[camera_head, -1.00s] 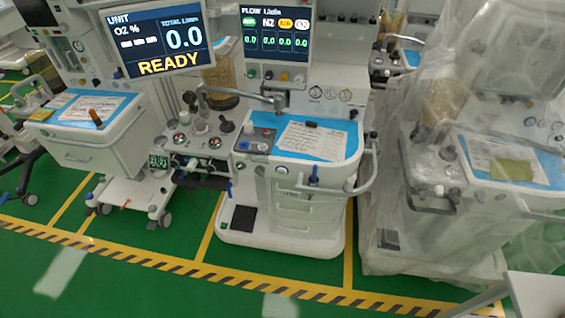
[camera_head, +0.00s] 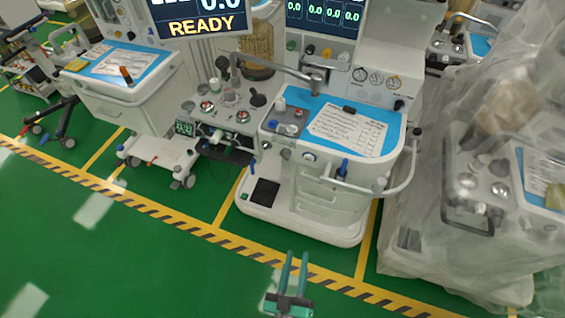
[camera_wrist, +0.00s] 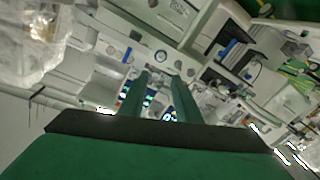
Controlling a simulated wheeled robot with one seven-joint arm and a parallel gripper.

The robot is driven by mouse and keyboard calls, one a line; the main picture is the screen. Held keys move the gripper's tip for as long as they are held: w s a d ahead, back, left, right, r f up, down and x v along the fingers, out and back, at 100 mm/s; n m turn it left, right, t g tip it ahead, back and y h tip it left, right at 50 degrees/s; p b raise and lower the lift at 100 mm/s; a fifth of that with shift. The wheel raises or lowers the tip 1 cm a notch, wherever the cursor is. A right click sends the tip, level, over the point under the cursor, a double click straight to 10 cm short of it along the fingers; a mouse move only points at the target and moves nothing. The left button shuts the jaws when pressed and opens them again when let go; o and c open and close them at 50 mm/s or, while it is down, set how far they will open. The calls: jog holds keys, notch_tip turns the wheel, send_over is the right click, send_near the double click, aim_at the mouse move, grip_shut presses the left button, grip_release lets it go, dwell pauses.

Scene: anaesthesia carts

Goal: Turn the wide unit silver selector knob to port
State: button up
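The wide white unit (camera_head: 335,205) with a blue worktop stands at centre right in the head view. A small silvery round knob (camera_head: 285,153) shows at the left of its front edge, with a white, blue-ringed round part (camera_head: 309,157) beside it. Their markings are too small to read, and I cannot tell for certain which is the selector. My gripper (camera_head: 297,254) is low in the head view, in front of the unit and apart from it. Its two teal fingers are parallel with a gap and nothing between them. The wrist view shows the gripper (camera_wrist: 159,76) open too.
A bent metal arm (camera_head: 275,68) reaches over the worktop. A white rail (camera_head: 398,185) curves out at the unit's right front. A plastic-covered machine (camera_head: 470,220) stands to the right, another cart (camera_head: 120,85) to the left. Green floor (camera_head: 130,260) in front is clear.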

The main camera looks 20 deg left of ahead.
jog(key=w+a+f+n+t+y, duration=0.2)
jog(key=w+a+n, duration=0.3)
jog(key=w, duration=0.8)
jog(key=n+y, duration=0.1)
jog(key=n, duration=0.1)
send_near(284, 157)
jog(key=shift+t, duration=0.4)
jog(key=x, duration=0.7)
jog(key=shift+w+f, duration=0.1)
jog(key=shift+f, duration=0.3)
jog(key=shift+w+a+r, duration=0.1)
jog(key=shift+w+a, duration=0.1)
jog(key=shift+w, duration=0.2)
jog(key=shift+d, duration=0.1)
grip_shut()
